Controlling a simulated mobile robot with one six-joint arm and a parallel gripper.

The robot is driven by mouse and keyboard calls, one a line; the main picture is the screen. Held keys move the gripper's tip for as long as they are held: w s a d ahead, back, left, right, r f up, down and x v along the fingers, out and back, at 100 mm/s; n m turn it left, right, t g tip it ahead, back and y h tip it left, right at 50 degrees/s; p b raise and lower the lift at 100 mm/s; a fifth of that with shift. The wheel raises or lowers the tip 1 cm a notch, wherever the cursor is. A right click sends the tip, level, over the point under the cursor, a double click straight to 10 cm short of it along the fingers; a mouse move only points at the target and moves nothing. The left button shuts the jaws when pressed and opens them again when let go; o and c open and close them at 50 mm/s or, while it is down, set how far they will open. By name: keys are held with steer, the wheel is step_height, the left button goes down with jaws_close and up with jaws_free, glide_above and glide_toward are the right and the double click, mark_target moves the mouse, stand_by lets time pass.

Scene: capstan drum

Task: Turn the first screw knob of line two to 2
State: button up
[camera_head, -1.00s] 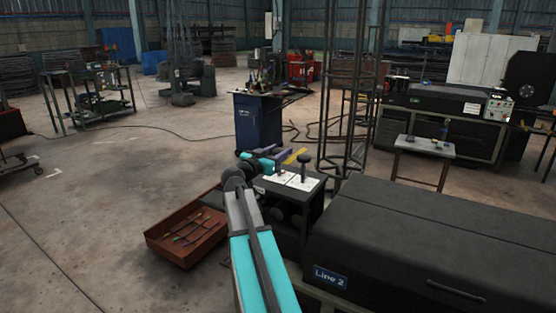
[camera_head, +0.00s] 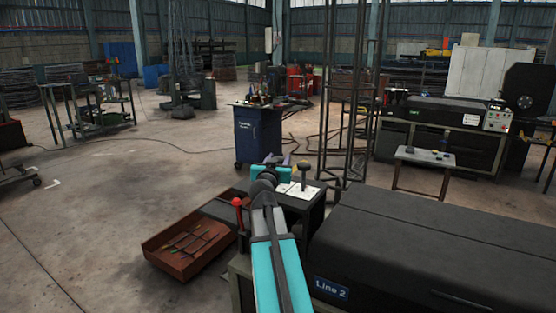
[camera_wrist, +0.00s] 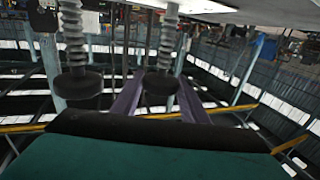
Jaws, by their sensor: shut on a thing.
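Two screw knobs stand on threaded shafts on a white-topped stand (camera_head: 310,190) beside the Line 2 machine (camera_head: 420,240). In the wrist view, which is upside down, one black screw knob (camera_wrist: 160,84) sits between the purple fingers of my gripper (camera_wrist: 159,97), and I am shut on it. The other screw knob (camera_wrist: 77,84) stands free to the left. That free knob also shows in the head view (camera_head: 304,168), to the right of my arm. My arm hides the held knob and most of my gripper there. I cannot read any scale.
An open brown tray (camera_head: 158,262) with tools sits low on the left. A red-topped lever (camera_head: 238,203) stands just left of my arm. A blue cabinet (camera_head: 257,138) and metal frame towers (camera_head: 345,100) stand behind.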

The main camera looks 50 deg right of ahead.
steer(key=shift+n+t+y+p, duration=0.7)
steer(key=shift+t+p, duration=0.1)
steer(key=shift+p, duration=1.05)
steer(key=t+p, duration=0.1)
steer(key=p, duration=0.3)
steer(key=n+t+y+p, duration=0.1)
steer(key=p, duration=0.3)
steer(key=shift+w+r+n+y+p, duration=0.2)
steer(key=shift+n+y+p, duration=0.1)
steer(key=shift+p, duration=0.1)
steer(key=p, duration=0.3)
steer(key=shift+s+f+n+t+y+p, duration=0.15)
steer(key=shift+f+n+t+y+p, duration=0.15)
steer(key=shift+p, duration=0.8)
steer(key=o, duration=1.1)
steer(key=shift+r, duration=0.1)
steer(key=shift+c, duration=0.2)
steer(key=shift+s, duration=0.1)
